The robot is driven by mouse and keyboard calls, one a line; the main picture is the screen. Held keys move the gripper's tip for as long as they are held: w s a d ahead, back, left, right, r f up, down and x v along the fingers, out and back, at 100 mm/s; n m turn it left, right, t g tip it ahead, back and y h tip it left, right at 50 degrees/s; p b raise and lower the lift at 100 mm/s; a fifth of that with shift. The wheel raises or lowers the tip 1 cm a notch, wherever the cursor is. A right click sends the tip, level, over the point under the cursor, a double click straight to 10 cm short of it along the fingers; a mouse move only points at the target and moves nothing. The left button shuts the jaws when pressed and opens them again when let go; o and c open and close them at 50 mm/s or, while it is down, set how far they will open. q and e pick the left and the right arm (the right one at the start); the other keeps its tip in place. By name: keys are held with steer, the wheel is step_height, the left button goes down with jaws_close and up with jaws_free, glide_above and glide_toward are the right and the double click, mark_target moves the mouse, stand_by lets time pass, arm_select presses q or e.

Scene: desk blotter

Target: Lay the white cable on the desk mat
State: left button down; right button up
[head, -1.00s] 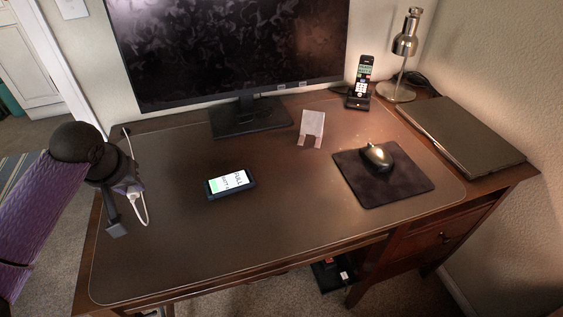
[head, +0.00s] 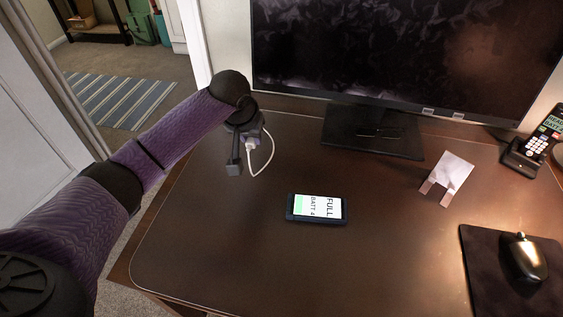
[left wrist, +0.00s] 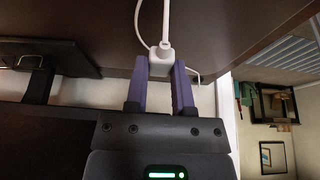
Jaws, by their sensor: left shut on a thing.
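The white cable (head: 269,157) hangs in a loop from my left gripper (head: 252,143) at the left back of the desk. In the left wrist view the two purple fingers (left wrist: 160,84) are shut on the cable's white plug (left wrist: 160,62). The cord (left wrist: 166,22) runs away from the plug, and another stretch curves behind. The desk mat (head: 220,245) is the large brown sheet covering most of the desk. The gripper is over its left back part; I cannot tell whether the loop touches the mat. My right gripper is not in view.
A phone (head: 316,208) lies on the mat, right of the gripper. Farther right are a small stand (head: 447,174) and a mouse (head: 524,257) on a dark pad (head: 485,285). A monitor (head: 375,130) stands behind. The mat's left front is clear.

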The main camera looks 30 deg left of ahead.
mark_target(255, 165)
arm_select(q)
step_height(255, 165, down, 8)
steer(key=b, duration=0.3)
steer(key=shift+r, duration=0.35)
steer(key=shift+c, duration=2.3)
jaws_free()
steer(key=shift+f, duration=0.1)
steer(key=p+v, duration=0.6)
steer(key=v, duration=0.6)
steer(key=shift+p, duration=0.35)
